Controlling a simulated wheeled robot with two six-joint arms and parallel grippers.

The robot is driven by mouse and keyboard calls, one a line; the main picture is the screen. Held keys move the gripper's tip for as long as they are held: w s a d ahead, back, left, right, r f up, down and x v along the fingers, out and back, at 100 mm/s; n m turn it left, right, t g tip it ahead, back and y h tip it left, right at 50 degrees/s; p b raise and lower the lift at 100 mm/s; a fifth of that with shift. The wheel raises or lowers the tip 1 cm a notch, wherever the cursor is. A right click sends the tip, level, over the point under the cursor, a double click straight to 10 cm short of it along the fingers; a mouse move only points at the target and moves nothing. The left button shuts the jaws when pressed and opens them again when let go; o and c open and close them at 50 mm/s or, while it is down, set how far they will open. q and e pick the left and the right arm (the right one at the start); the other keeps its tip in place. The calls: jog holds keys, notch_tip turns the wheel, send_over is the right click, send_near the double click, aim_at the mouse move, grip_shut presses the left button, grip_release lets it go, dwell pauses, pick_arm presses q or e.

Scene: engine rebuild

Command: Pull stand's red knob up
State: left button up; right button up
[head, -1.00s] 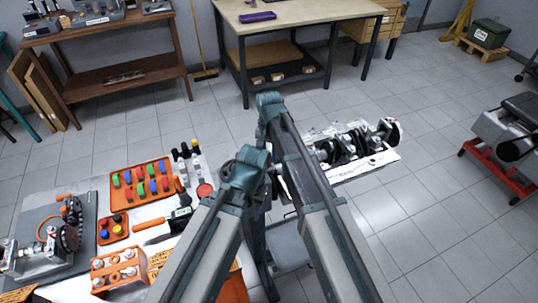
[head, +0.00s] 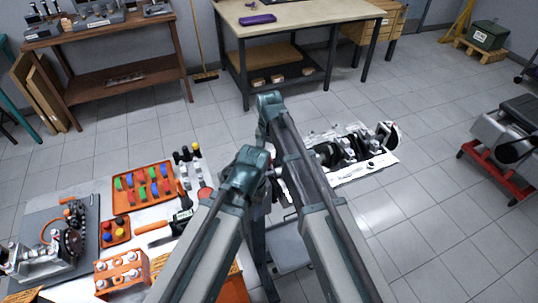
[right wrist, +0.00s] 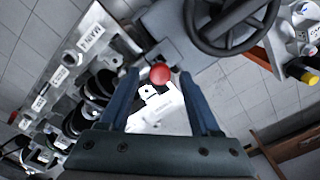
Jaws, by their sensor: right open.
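The red knob (right wrist: 160,75) shows in the right wrist view as a small round ball. My right gripper (right wrist: 159,78) is open, and the knob appears between its two fingertips, with a visible gap on each side. I cannot tell how far in depth the knob lies from the fingertips. The stand's dark handwheel (right wrist: 232,22) and grey housing are just above the knob. The engine block with its crankshaft (head: 345,150) is held out to the right of my arms in the head view. The knob and right gripper are hidden there behind my arms. My left gripper does not show.
The table at lower left holds an orange tray (head: 126,203) of coloured parts, an orange block (head: 122,270) and a grey plate with a mechanism (head: 70,240). A light workbench (head: 290,12) stands at the back.

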notch_tip(320, 180, up, 14)
jog(key=p, duration=1.3)
jog(key=shift+f+p, duration=0.15)
jog(key=shift+p, duration=0.2)
jog(key=s+d+n, duration=0.4)
jog(key=s+d, duration=1.2)
jog(key=d, duration=0.1)
jog(key=s+a+f+n+h+b, duration=0.1)
jog(key=s+a+f+n+b, duration=0.3)
jog(key=a+f+b, duration=0.6)
jog(key=shift+s+a+f+b, duration=0.4)
jog(key=shift+s+f+b, duration=0.4)
jog(key=shift+s, duration=0.2)
